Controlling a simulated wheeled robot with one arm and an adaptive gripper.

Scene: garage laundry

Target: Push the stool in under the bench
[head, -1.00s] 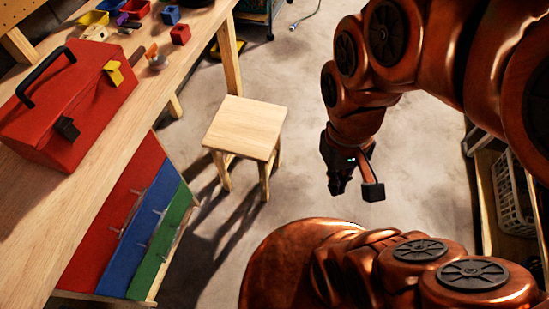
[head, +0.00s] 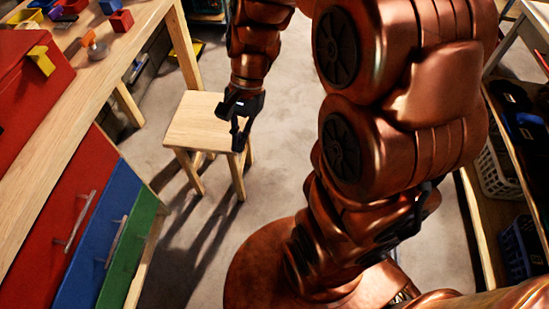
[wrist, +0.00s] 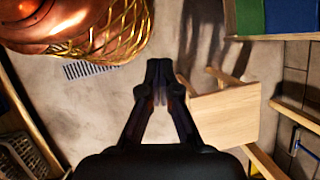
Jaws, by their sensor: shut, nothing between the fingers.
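The stool (head: 195,122) is pale wood with a square seat and straight legs. It stands upright on the floor, to the right of the wooden bench (head: 105,62) and apart from it in the head view. My gripper (head: 238,138) is shut and empty at the stool's right edge, overlapping the seat in the head view; I cannot tell if they touch. In the wrist view my gripper (wrist: 159,70) points over bare floor, with the stool (wrist: 228,115) just right of its fingers.
Red, blue and green drawers (head: 108,232) stand under the near part of the bench. A red toolbox (head: 30,85) and small coloured bins lie on the bench top. A shelf with a white basket (head: 497,165) is at the right. Concrete floor is clear around the stool.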

